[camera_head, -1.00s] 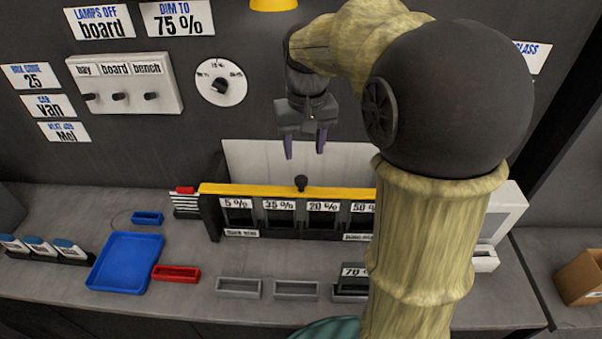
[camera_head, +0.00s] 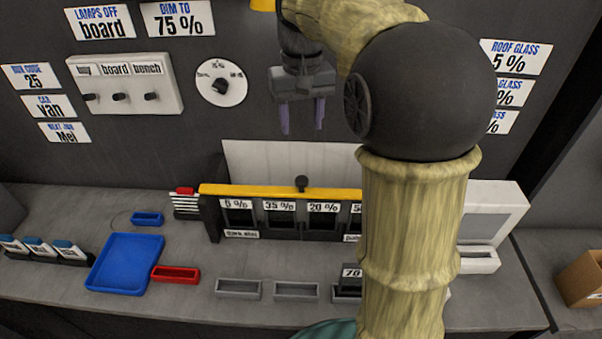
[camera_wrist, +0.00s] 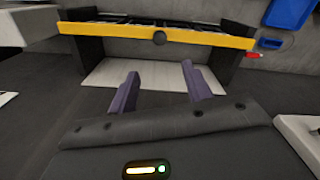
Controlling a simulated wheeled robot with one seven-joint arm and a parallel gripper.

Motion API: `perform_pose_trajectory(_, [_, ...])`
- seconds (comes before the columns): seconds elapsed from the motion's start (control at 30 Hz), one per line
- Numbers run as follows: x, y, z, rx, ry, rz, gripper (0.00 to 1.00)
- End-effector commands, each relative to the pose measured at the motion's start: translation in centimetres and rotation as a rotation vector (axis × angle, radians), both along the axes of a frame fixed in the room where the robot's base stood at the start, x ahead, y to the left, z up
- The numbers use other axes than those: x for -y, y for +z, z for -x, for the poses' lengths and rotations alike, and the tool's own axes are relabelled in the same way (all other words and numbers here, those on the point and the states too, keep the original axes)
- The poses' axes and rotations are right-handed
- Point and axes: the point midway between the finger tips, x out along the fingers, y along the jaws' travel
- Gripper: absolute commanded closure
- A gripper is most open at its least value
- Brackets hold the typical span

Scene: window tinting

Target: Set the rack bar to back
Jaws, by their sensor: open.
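The rack bar (camera_head: 250,190) is a yellow bar along the top of the film rack, with a small dark knob (camera_head: 301,183) standing at its middle. In the wrist view the yellow bar (camera_wrist: 110,34) crosses the top of the picture, and its knob (camera_wrist: 159,38) faces the camera. Below the bar are slots labelled 5 %, 35 %, 20 % and a partly hidden one. My gripper (camera_head: 302,130) is open and empty, fingers pointing down, above the knob and apart from it. The two purple fingers (camera_wrist: 158,90) show in the wrist view. My arm hides the rack's right end.
A white panel (camera_head: 270,160) stands behind the rack. The wall holds a switch box (camera_head: 125,84) and a dial (camera_head: 221,83). A blue tray (camera_head: 125,263), a red tray (camera_head: 176,274) and grey trays (camera_head: 238,289) lie in front on the bench. A white device (camera_head: 505,205) stands right.

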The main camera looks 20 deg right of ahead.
Motion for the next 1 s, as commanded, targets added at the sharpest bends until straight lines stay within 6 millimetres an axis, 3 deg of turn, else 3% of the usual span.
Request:
perform_pose_trajectory(0.7, [0.0,-12.6,0.1,-0.004,0.000,0.000,0.51])
perform_pose_trajectory(1.0, [0.0,-14.9,0.1,0.000,0.000,0.000,0.51])
